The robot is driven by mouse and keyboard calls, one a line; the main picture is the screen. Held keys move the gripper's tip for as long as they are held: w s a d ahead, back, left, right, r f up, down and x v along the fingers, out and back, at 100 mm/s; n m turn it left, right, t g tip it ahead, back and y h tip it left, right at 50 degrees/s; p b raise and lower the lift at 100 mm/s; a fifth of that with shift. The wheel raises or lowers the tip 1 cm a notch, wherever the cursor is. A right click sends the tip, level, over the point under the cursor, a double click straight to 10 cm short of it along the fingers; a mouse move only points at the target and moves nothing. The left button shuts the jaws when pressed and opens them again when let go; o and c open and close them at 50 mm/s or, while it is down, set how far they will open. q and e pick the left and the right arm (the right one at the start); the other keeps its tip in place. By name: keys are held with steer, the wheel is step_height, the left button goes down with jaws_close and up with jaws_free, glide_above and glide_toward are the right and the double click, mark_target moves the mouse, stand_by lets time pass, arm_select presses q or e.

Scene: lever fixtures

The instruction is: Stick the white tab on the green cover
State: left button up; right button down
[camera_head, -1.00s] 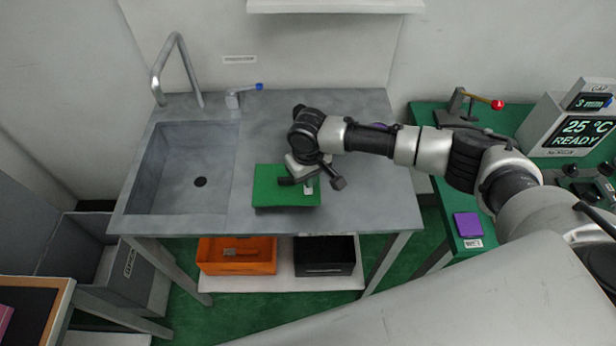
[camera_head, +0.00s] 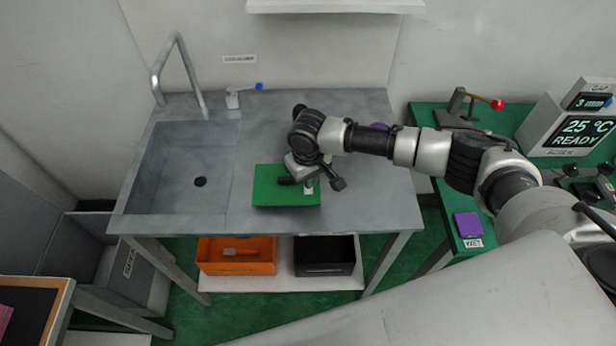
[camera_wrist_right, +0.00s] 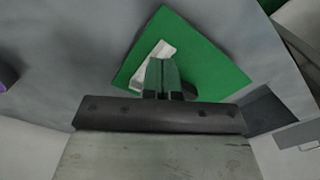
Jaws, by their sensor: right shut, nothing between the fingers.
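The green cover (camera_head: 270,197) lies on the grey sink table, and it fills the middle of the right wrist view (camera_wrist_right: 205,60). The white tab (camera_wrist_right: 147,73) is on the green cover, beside and partly behind my fingertips; a small pale piece of it shows in the head view (camera_head: 308,188). My right gripper (camera_wrist_right: 164,64) is shut with nothing between its fingers and points down at the tab. I cannot tell whether the fingertips touch the tab. My left gripper is out of view.
The sink basin (camera_head: 185,170) with its tap (camera_head: 185,70) is left of the cover. A blue-tipped lever (camera_head: 245,95) stands at the back. A purple round thing (camera_head: 379,127) is partly behind my arm. A green bench (camera_head: 440,185) stands right. Table around the cover is clear.

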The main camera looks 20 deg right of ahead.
steer(key=shift+f+b, duration=0.35)
steer(key=shift+f, duration=0.7)
stand_by(0.4)
step_height(320, 180, up, 7)
steer(key=p, duration=0.8)
steer(key=shift+r, duration=0.1)
stand_by(0.3)
